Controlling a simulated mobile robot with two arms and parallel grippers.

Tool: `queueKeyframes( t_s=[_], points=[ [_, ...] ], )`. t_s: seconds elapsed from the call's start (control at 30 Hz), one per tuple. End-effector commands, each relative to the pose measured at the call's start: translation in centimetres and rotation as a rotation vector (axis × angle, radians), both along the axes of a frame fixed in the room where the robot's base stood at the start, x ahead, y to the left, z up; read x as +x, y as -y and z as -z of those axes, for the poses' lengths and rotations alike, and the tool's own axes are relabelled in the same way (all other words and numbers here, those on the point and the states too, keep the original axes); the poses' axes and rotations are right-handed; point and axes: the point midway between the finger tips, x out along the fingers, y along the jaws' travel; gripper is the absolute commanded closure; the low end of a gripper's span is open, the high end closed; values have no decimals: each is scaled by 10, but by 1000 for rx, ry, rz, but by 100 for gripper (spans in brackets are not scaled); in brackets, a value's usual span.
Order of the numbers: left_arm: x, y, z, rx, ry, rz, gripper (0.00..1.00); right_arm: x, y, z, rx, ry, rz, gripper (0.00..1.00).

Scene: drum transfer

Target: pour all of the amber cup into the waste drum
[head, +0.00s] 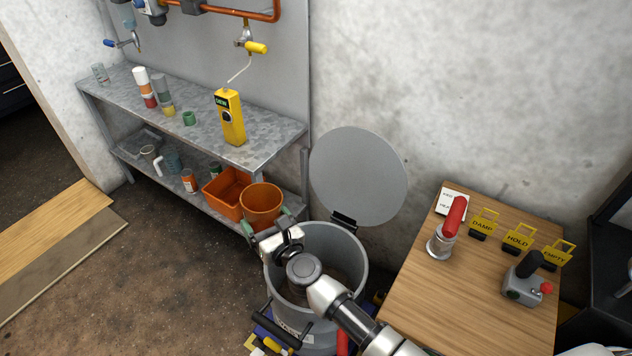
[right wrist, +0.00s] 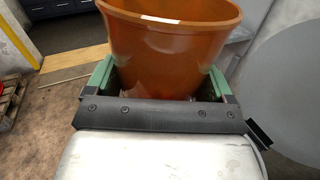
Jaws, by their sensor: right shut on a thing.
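The amber cup (head: 261,200) is an orange-brown tapered bucket, held roughly upright at the back left of the waste drum. It also fills the top of the right wrist view (right wrist: 170,50). My right gripper (head: 266,226) is shut on it, with green fingers on either side. I cannot see what the cup holds. My left gripper is not in view.
A metal shelf (head: 270,135) at left holds bottles, a yellow meter (head: 229,117) and, below, an orange bin (head: 226,187). A wooden table (head: 425,290) at right carries a red-handled tool (head: 449,228), yellow signs and a grey joystick box (head: 527,283).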

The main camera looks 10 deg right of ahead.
Motion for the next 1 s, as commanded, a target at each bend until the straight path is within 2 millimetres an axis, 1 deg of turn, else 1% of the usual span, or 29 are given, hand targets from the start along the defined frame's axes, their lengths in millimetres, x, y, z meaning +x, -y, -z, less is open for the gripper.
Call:
queueKeyframes(
  t_s=[0.1,0.2,0.47,0.57,0.67,0.9,1.0],
  points=[
    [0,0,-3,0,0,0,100,-1,-3,2,-60,15,0,47],
    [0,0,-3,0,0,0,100,-1,-3,4,-81,21,0,47],
    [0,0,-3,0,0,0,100,-1,-3,4,-84,22,0,47],
    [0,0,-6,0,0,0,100,-1,-3,1,-83,22,0,47],
    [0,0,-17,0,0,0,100,-1,-3,-10,-82,22,0,47],
    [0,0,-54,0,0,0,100,-1,-3,-48,-80,21,1,47],
    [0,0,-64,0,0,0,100,-1,-3,-58,-81,20,0,47]
  ],
)
